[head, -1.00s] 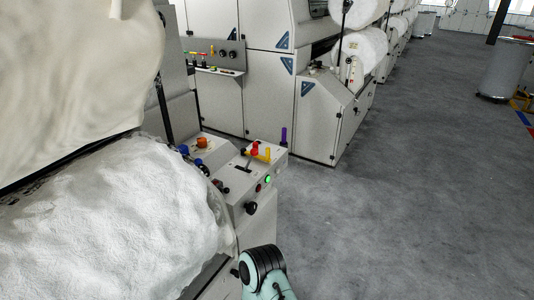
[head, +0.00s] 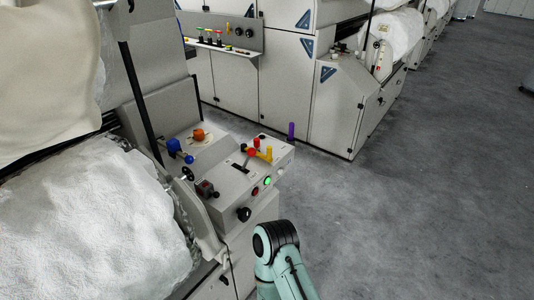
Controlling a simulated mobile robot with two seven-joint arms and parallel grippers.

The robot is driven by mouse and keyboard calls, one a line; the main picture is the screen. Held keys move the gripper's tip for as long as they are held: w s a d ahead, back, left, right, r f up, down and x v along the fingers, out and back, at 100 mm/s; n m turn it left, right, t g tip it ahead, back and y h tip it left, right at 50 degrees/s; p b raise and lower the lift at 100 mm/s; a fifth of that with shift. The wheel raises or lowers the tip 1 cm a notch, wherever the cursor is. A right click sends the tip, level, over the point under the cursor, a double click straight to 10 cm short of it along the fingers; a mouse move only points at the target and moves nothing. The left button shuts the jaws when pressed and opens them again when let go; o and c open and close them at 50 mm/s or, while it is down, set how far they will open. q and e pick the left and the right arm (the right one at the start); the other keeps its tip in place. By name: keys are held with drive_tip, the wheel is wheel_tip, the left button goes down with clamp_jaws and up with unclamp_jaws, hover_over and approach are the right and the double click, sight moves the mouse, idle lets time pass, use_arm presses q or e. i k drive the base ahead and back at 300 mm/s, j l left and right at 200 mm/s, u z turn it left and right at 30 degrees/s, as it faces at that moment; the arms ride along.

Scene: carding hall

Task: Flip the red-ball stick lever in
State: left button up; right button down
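The red-ball stick lever (head: 249,155) stands in a dark slot on the sloped top of the grey control box (head: 225,178), near the picture's middle. Its red ball is close to a yellow handle, and I cannot tell whether they touch. A teal and black link of my arm (head: 279,255) comes up from the bottom edge, below and right of the box, apart from it. Neither gripper shows in the head view.
White fibre (head: 85,225) fills the left. Grey floor (head: 430,180) is clear at right.

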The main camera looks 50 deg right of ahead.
sight(251, 152)
drive_tip(key=l, duration=0.75)
drive_tip(key=i+l+u, duration=0.1)
drive_tip(key=l, duration=0.7)
